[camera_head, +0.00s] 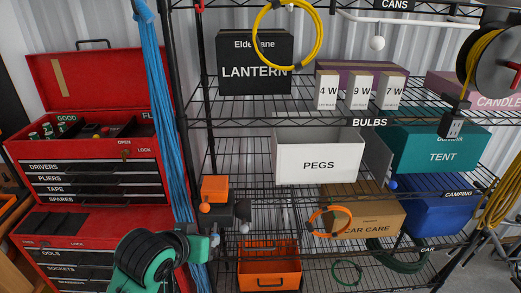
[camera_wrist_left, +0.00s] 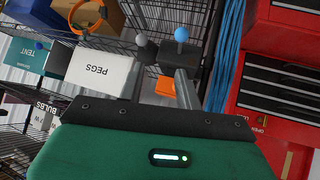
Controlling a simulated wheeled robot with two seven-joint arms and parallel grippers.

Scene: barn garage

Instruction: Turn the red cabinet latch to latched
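The red cabinet (camera_head: 20,155) stands at the left of the head view, its lid raised. Its latch (camera_head: 125,157) is a small piece at the upper right of the drawer front, between the labels OPEN and LOCK; its exact angle is too small to tell. The cabinet (camera_wrist_left: 248,95) is upside down at the right of the wrist view. My green and black left arm end shows low in the head view, below and right of the latch. In the wrist view a grey bar at my left gripper (camera_wrist_left: 187,88) points towards the shelves; its opening is unclear. My right gripper is out of view.
A blue cable bundle (camera_head: 165,100) hangs just right of the cabinet. A black wire shelf (camera_head: 235,108) with boxes fills the middle and right. A small orange box (camera_head: 214,187) and dark boxes with ball-ended levers sit near my left arm.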

